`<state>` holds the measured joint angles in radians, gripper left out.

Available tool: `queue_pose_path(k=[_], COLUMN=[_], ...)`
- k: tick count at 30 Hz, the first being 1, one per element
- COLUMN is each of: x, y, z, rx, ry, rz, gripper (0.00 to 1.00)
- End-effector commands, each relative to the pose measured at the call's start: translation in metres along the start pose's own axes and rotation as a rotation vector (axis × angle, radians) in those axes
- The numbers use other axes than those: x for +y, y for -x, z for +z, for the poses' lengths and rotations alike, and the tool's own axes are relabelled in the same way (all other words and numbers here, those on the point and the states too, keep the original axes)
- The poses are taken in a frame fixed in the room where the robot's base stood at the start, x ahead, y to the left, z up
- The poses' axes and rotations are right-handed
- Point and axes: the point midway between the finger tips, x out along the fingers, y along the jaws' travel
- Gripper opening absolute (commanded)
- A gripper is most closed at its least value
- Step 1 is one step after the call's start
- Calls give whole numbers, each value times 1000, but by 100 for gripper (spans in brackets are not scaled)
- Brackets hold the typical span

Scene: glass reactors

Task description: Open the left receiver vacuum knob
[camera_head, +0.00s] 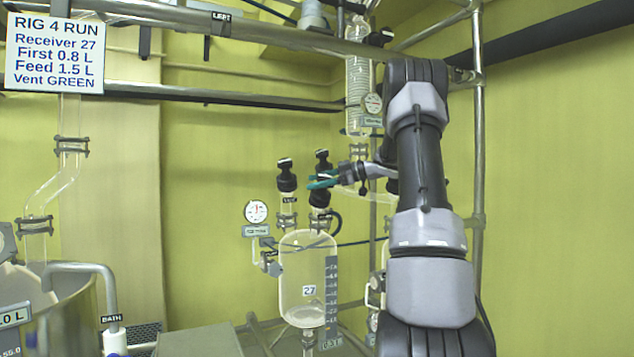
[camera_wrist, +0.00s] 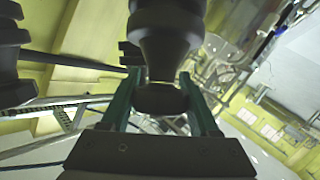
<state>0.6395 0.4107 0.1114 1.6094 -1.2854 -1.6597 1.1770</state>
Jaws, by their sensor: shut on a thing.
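The left receiver (camera_head: 307,280) is a clear glass vessel marked 27, with black knobs on its top necks. The left knob (camera_head: 286,178) stands apart from my gripper. My gripper (camera_head: 322,182) reaches in from the right with its teal fingers at a black knob (camera_head: 320,197) on the right neck. In the wrist view, the teal fingers of my gripper (camera_wrist: 160,98) are on either side of the end of this black knob (camera_wrist: 162,60), shut on it. Another black knob (camera_head: 322,160) shows just above the fingers. The small neck label is too small to read surely.
A round gauge (camera_head: 256,211) stands left of the receiver. A glass coil condenser (camera_head: 358,85) hangs above, and metal rails (camera_head: 230,96) cross behind. A second vessel is partly hidden behind my arm. A sign (camera_head: 55,52) reads "Receiver 27" and "Vent GREEN".

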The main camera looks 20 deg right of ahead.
Motion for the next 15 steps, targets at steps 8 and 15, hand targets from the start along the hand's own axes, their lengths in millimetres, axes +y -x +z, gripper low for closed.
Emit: queue_pose_path(k=[8, 15], x=[-6, -10], y=[0, 2], z=[1, 2], rx=[0, 0], ry=[130, 224], rz=[-229, -398], gripper=[6, 6])
